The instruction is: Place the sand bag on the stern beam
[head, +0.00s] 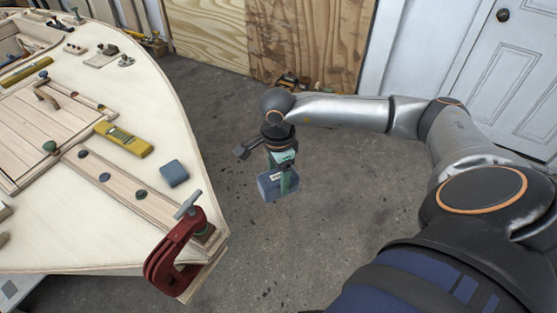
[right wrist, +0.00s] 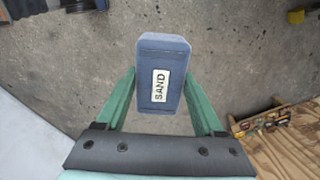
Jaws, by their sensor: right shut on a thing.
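The sand bag (head: 272,188) is a blue-grey block with a white label. It reads SAND in the right wrist view (right wrist: 163,58). My right gripper (head: 286,178) has green fingers and is shut on the bag, one finger on each side. It holds the bag in the air over the bare floor, to the right of the hull (head: 178,120). A pale wooden beam (head: 126,192) with several dark round plugs runs along the hull deck toward the red clamp; I cannot tell for certain that it is the stern beam. My left gripper is out of view.
A red clamp (head: 172,248) grips the near hull corner and sticks up. A small blue block (head: 174,173) and a yellow level (head: 123,139) lie on the deck near the beam. Concrete floor (head: 235,245) lies open between hull and arm. A wooden tool box (right wrist: 270,122) stands on the floor.

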